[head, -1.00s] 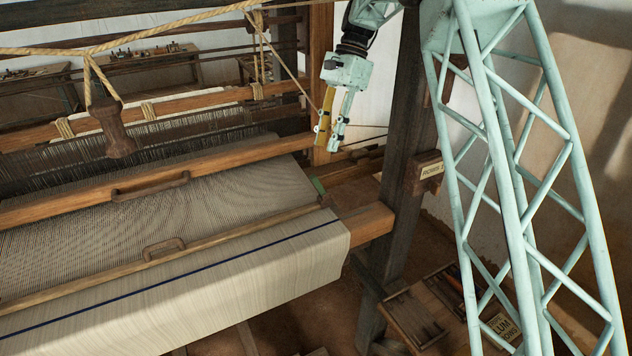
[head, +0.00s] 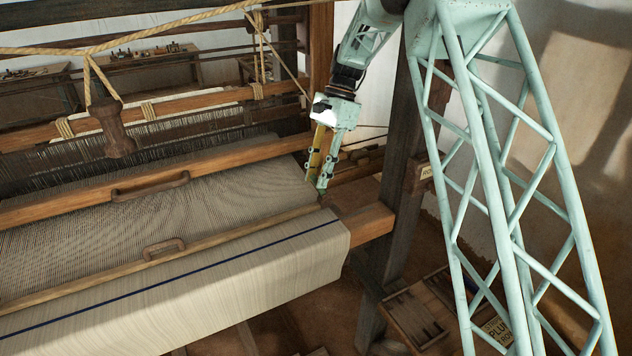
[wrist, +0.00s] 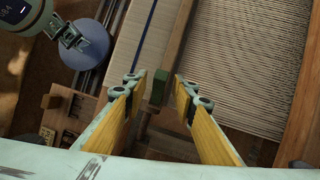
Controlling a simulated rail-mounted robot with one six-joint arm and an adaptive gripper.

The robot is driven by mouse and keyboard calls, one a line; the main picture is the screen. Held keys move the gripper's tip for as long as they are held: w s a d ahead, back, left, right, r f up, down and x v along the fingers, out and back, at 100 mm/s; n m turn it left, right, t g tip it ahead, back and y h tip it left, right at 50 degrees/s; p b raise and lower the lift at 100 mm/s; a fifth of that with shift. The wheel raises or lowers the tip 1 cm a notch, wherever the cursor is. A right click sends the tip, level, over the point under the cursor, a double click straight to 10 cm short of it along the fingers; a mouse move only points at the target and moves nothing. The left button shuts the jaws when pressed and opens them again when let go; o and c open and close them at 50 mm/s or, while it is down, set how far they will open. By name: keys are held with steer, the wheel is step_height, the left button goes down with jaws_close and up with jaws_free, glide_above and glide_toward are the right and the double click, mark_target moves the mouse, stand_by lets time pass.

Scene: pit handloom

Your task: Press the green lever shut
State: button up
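The green lever (wrist: 160,88) shows in the wrist view as a small dark green block at the end of the wooden bar beside the cloth. My gripper (wrist: 159,93) is open. Its two yellow-padded fingers stand apart, with the lever in the gap between their tips in the picture. I cannot tell whether either finger touches it. In the head view my gripper (head: 319,188) points down at the right end of the loom's front bar, and its fingers hide the lever there.
The woven cloth (head: 200,281) with a blue stripe hangs over the front beam (head: 368,223). A wooden handle (head: 164,249) lies on the bar to the left. A dark post (head: 389,230) stands close on the right. A tool tray (head: 416,310) sits low at right.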

steer(key=shift+x, duration=0.9)
steer(key=shift+c, duration=0.7)
jaws_close()
